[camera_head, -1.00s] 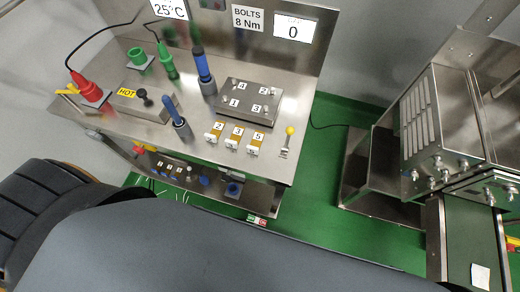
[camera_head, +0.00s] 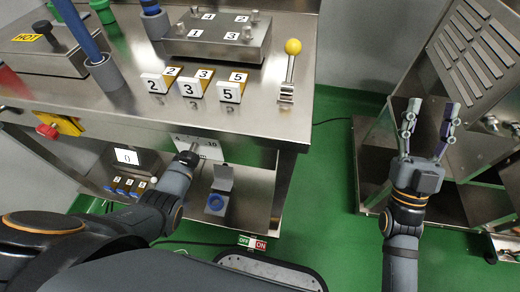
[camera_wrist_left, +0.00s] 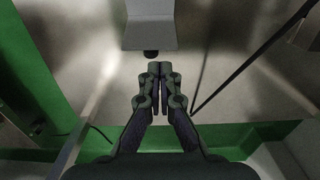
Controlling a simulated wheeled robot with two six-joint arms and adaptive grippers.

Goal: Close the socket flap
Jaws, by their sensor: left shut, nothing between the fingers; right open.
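The socket (camera_head: 214,203) is a small grey housing with a blue ring on the lower shelf under the workbench. Its grey flap (camera_head: 223,176) stands raised at the back of the ring. My left gripper (camera_head: 188,157) is under the bench's front edge, to the left of and above the socket in the head view; its fingers are hard to make out there. In the left wrist view the left fingers (camera_wrist_left: 160,68) are shut and empty, just below a grey block with a dark tip (camera_wrist_left: 150,27), which I cannot identify for certain. My right gripper (camera_head: 428,112) is open and empty, far from the socket.
A white marked panel (camera_head: 208,150) hangs under the bench top (camera_head: 225,115), close to my left gripper. A small display (camera_head: 127,156) stands left on the shelf. An OFF/ON switch (camera_head: 252,243) is below the socket. A metal machine (camera_head: 480,60) stands right, beyond open green floor (camera_head: 325,190).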

